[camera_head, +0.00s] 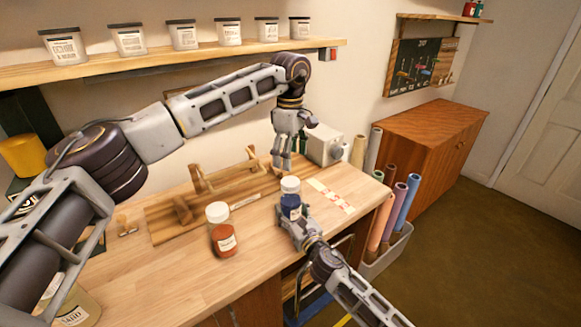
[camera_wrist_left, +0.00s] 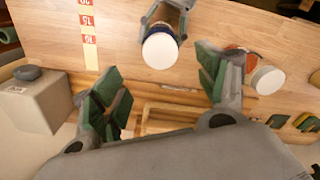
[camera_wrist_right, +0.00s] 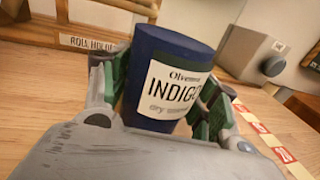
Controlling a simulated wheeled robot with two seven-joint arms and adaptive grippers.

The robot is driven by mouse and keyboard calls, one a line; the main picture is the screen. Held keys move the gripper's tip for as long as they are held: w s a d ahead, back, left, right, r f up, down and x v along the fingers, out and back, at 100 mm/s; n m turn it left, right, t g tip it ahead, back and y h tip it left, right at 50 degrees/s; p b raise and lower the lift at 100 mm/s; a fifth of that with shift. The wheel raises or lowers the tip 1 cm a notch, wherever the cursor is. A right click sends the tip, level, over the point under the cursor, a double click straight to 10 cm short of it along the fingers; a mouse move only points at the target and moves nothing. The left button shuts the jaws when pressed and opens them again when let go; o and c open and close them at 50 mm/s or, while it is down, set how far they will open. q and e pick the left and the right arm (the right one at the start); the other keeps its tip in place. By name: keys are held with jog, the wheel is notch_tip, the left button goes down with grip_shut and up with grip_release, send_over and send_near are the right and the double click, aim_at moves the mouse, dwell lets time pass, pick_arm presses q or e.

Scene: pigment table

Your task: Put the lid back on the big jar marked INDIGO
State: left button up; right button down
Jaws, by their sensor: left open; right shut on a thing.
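The INDIGO jar (camera_head: 290,203) is dark blue with a white label. It stands upright near the front of the table. A white lid (camera_head: 290,185) shows at its top in the head view; it also shows from above in the left wrist view (camera_wrist_left: 160,50). I cannot tell how firmly it is seated. My right gripper (camera_wrist_right: 160,95) is shut around the jar's body, with the label facing the right wrist camera. My left gripper (camera_head: 283,162) is open and empty, pointing down behind and above the jar. Its spread fingers (camera_wrist_left: 162,92) touch nothing.
An orange jar (camera_head: 224,240) with a white lid stands left of the INDIGO jar. A wooden roll holder (camera_head: 215,190) lies behind, and a grey box (camera_head: 323,145) stands at the back right. A red-and-white strip (camera_head: 331,196) lies to the right.

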pick_arm(q)
jog(key=shift+r, duration=1.8)
pick_arm(e)
jog(key=shift+c, duration=1.6)
grip_release()
jog(key=shift+s, duration=0.1)
jog(key=v, duration=1.1)
jog(key=shift+s+d, duration=0.2)
jog(key=shift+s, duration=0.15)
